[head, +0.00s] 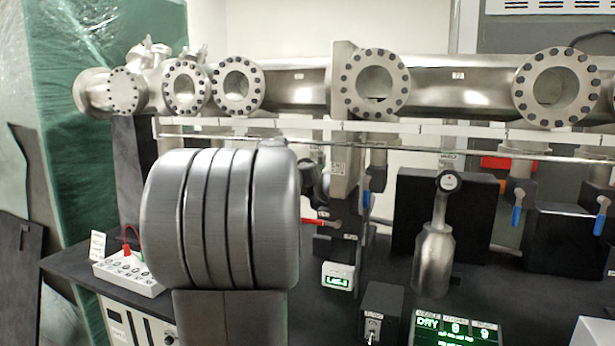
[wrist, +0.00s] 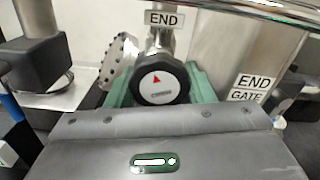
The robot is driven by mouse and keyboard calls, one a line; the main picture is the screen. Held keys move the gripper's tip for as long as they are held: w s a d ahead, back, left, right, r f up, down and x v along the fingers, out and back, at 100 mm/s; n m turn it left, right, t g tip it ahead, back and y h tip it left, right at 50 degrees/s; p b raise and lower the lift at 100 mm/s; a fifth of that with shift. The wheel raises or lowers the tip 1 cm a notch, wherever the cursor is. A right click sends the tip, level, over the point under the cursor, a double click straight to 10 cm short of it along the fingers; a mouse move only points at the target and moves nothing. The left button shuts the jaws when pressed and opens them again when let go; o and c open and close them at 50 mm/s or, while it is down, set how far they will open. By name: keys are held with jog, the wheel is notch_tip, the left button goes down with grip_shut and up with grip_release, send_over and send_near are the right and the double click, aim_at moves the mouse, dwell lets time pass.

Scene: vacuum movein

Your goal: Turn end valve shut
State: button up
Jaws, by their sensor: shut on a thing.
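The end valve is a round black knob (wrist: 161,88) with a white face and a red arrow pointing up, in the wrist view under a white END label (wrist: 164,18). My gripper (wrist: 162,72) has green fingers at both sides of the knob and is shut on it. The fingertips are partly hidden behind the knob and my grey gripper body. In the head view my own grey arm covers the middle left; I cannot make out the gripper or this knob there.
An END GATE label (wrist: 251,88) is on the metal right of the knob. A perforated metal flange (wrist: 117,62) is close on its left. A rail (wrist: 265,10) crosses above. In the head view, flanged steel pipes (head: 295,85) run along the back, and a white socket box (head: 128,275) sits at left.

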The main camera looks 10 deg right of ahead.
jog(key=shift+f+m+b, duration=0.15)
jog(key=shift+m+b, duration=0.8)
jog(key=shift+m, duration=1.35)
jog(key=o, duration=1)
jog(key=shift+c, duration=0.2)
jog(key=shift+a, duration=0.1)
jog(key=b+v, duration=0.1)
jog(key=v, duration=1.2)
jog(key=shift+s+a, duration=0.25)
jog(key=shift+s, duration=0.05)
jog(key=shift+w+d, duration=0.1)
jog(key=p+x, duration=0.1)
jog(key=x, duration=1.2)
jog(key=shift+w+d, duration=0.2)
jog(key=shift+w, duration=0.05)
